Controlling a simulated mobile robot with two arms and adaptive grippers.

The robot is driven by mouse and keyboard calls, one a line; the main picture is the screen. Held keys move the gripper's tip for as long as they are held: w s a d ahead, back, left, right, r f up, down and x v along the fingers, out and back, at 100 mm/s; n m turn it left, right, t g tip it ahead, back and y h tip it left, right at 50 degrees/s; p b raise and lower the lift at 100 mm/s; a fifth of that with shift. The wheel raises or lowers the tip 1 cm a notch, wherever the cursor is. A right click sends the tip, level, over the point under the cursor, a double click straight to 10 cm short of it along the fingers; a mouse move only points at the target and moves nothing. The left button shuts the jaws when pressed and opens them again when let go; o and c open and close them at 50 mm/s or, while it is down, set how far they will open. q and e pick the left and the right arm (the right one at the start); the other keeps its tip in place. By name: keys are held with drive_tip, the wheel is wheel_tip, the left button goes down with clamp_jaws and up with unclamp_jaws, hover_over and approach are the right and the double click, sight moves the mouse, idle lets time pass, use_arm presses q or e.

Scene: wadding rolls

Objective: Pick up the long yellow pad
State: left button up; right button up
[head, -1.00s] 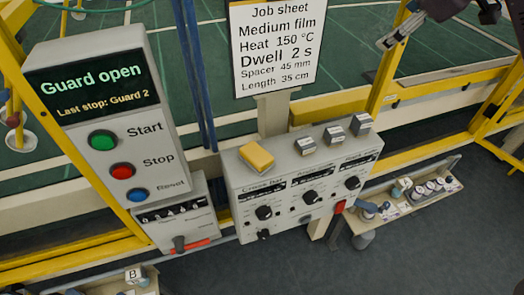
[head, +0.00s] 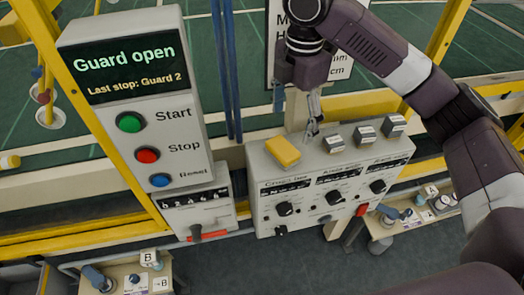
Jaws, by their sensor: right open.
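The yellow pad (head: 282,151) lies on the left part of the top of the grey control box (head: 262,200). My right gripper (head: 312,128) points down over the box top, just right of the pad, between it and the nearest small grey block. Its thin fingers are open, with nothing seen between them. I cannot tell whether the fingertips touch the box. My left gripper is not in view.
Three small grey blocks (head: 334,137) stand along the box top to the right. A tall panel (head: 185,120) reading "Guard open" rises at left. The job sheet (head: 340,68) stands behind my right arm. Knobs (head: 284,208) line the box front.

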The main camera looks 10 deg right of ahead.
sight(283, 147)
drive_tip(key=f, duration=0.1)
drive_tip(key=a+f, duration=0.1)
drive_tip(key=f, duration=0.1)
drive_tip(key=shift+w+a+f+n+g, duration=0.15)
drive_tip(key=shift+w+n+g, duration=0.05)
drive_tip(key=shift+n+g, duration=0.1)
drive_tip(key=shift+s+f, duration=0.25)
drive_tip(key=shift+f, duration=0.35)
drive_tip(key=f, duration=0.1)
drive_tip(key=f+p, duration=0.1)
drive_tip(key=f, duration=0.1)
drive_tip(key=f+p, duration=0.1)
drive_tip(key=shift+w+a+f, duration=0.2)
drive_tip(key=shift+a, duration=0.05)
drive_tip(key=shift+f, duration=0.25)
drive_tip(key=shift+d, duration=0.1)
drive_tip(key=shift+c, duration=0.4)
drive_tip(key=c, duration=0.8)
drive_tip(key=shift+c, duration=0.3)
